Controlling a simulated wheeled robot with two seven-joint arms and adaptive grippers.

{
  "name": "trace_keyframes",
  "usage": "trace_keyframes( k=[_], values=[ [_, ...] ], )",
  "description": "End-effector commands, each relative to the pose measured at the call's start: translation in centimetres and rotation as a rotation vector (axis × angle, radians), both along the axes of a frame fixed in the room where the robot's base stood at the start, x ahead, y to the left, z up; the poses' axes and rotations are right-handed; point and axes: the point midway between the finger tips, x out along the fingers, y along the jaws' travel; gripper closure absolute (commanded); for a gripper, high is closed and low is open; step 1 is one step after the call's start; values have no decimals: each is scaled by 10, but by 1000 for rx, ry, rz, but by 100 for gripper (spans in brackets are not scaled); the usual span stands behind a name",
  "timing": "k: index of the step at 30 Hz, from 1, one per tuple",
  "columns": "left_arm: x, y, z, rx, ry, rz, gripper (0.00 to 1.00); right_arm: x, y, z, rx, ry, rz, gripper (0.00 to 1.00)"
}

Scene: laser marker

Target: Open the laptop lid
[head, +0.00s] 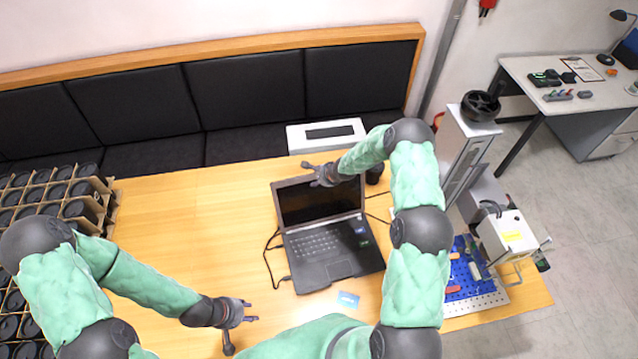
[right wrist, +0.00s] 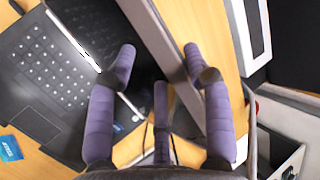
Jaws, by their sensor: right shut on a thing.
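The black laptop (head: 325,250) stands on the wooden table with its lid (head: 305,203) raised and its keyboard exposed. The lid leans back, with its dark screen facing the front. My right gripper (head: 318,172) is at the lid's top edge and shut on it. In the right wrist view, the purple fingers (right wrist: 160,75) lie on both sides of the lid's edge (right wrist: 165,40), and the keyboard (right wrist: 45,65) shows to the left. My left gripper (head: 245,318) is open and empty over the front of the table, left of the laptop and apart from it.
A crate of dark round parts (head: 85,190) stands at the left. A white box (head: 325,134) is behind the laptop. The laser marker (head: 505,235) and a blue pegboard (head: 465,275) are at the right. A blue card (head: 348,299) lies in front. The table's left middle is clear.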

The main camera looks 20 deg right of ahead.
Motion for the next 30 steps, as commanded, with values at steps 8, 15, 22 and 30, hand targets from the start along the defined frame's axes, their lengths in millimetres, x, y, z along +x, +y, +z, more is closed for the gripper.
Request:
trace_keyframes(
  k=[8,15,22,30],
  values=[
    [0,0,-1,0,0,0,60,-20,6,-6,11,40,6,63],
    [0,0,-1,0,0,0,60,-36,-3,32,8,26,2,63],
    [0,0,-1,0,0,0,60,-53,-13,72,3,10,0,63],
    [0,0,-1,0,0,0,60,-64,-18,96,1,2,-1,63]
  ],
)
